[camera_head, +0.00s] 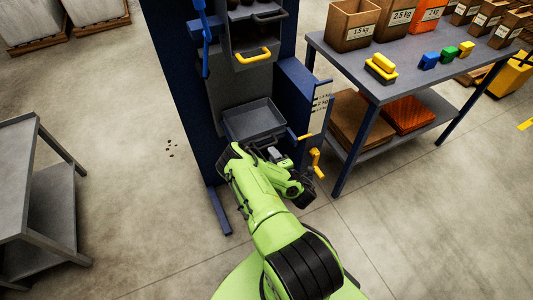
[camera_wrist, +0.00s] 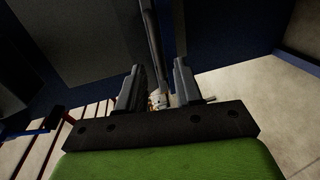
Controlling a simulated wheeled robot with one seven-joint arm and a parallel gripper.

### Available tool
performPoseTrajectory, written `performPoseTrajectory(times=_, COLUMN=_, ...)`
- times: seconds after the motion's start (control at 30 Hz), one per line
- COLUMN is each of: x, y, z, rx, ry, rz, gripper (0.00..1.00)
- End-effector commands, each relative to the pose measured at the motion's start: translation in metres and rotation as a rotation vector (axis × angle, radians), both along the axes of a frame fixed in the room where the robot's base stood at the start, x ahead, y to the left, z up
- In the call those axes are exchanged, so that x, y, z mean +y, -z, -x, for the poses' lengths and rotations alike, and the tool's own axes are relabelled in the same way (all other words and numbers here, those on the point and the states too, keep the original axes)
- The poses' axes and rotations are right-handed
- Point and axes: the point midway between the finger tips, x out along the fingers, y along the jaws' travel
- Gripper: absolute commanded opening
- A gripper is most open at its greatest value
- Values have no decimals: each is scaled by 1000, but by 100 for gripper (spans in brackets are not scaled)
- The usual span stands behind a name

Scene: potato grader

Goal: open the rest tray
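The potato grader (camera_head: 183,85) is a tall dark blue frame with trays at different heights. A shallow grey tray (camera_head: 232,127) sits low in it, its empty inside visible from above; my arm partly covers its front edge. I cannot read a label marking it as the rest tray. My gripper (camera_head: 277,154) is at the front of this low tray. In the wrist view my gripper (camera_wrist: 158,92) has its two dark fingers apart, with a dark bar (camera_wrist: 151,40) running up between them. I cannot tell whether the fingers touch the bar.
A higher drawer has a yellow handle (camera_head: 253,57). A yellow crank (camera_head: 316,163) sticks out right of my gripper. A workbench (camera_head: 345,62) with labelled boxes and coloured blocks stands at right, a grey cart (camera_head: 40,195) at left.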

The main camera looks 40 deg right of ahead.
Motion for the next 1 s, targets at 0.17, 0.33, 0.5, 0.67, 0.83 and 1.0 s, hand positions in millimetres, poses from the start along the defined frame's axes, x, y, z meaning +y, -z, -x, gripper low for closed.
performPoseTrajectory(times=0.17, x=-12, y=10, z=-40, rx=-3, ry=-2, rz=0, gripper=35)
performPoseTrajectory(times=0.33, x=-18, y=13, z=-60, rx=-1, ry=0, rz=-1, gripper=35)
performPoseTrajectory(times=0.5, x=-19, y=13, z=-63, rx=1, ry=1, rz=0, gripper=35)
performPoseTrajectory(times=0.67, x=-19, y=12, z=-63, rx=1, ry=1, rz=-1, gripper=29)
performPoseTrajectory(times=0.83, x=-19, y=13, z=-63, rx=1, ry=1, rz=-1, gripper=3)
performPoseTrajectory(times=1.0, x=-19, y=13, z=-63, rx=1, ry=1, rz=-1, gripper=0)
